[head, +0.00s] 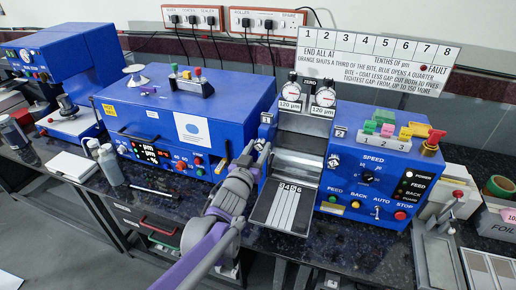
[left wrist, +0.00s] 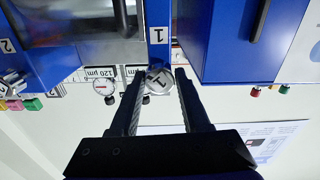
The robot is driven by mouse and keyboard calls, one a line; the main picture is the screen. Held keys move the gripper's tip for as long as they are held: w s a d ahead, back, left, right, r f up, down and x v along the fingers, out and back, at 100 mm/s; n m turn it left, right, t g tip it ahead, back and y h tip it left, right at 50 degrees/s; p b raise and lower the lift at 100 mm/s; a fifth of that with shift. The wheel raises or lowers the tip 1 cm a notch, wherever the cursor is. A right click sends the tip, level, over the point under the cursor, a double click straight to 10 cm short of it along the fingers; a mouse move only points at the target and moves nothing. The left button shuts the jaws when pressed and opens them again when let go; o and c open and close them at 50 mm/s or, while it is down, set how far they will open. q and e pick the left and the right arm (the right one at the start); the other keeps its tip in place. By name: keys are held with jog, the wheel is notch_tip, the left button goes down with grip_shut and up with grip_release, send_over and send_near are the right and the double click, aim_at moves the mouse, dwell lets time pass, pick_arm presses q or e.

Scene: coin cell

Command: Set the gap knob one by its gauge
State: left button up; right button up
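Gap knob one is a round silver knob marked 1 (left wrist: 159,81) in the left wrist view, below a white plate with a 1 on a blue post. Its mark is tilted. My left gripper (left wrist: 160,78) has one finger on each side of this knob, very close to its edges; whether they press on it is not clear. In the head view my left gripper (head: 262,152) reaches the left side of the coater and mostly hides the knob. The left gauge (head: 290,92) is a white dial above a 120 µm label; its needle is too small to read. My right gripper is not in view.
A second gauge (head: 326,97) stands beside the first, and gap knob two (head: 333,162) is on the right housing. A blue cabinet (head: 185,115) stands close on the left. A slotted tray (head: 284,207) slopes down in front of the rollers. A red stop button (head: 434,137) is at the right.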

pick_arm(q)
grip_shut()
jog(key=shift+m, duration=0.3)
jog(key=m+p, duration=0.1)
jog(key=m, duration=0.3)
jog(key=shift+m, duration=1.5)
jog(key=shift+m+p, duration=0.3)
jog(key=o, duration=0.8)
grip_release()
jog(key=shift+s, duration=0.15)
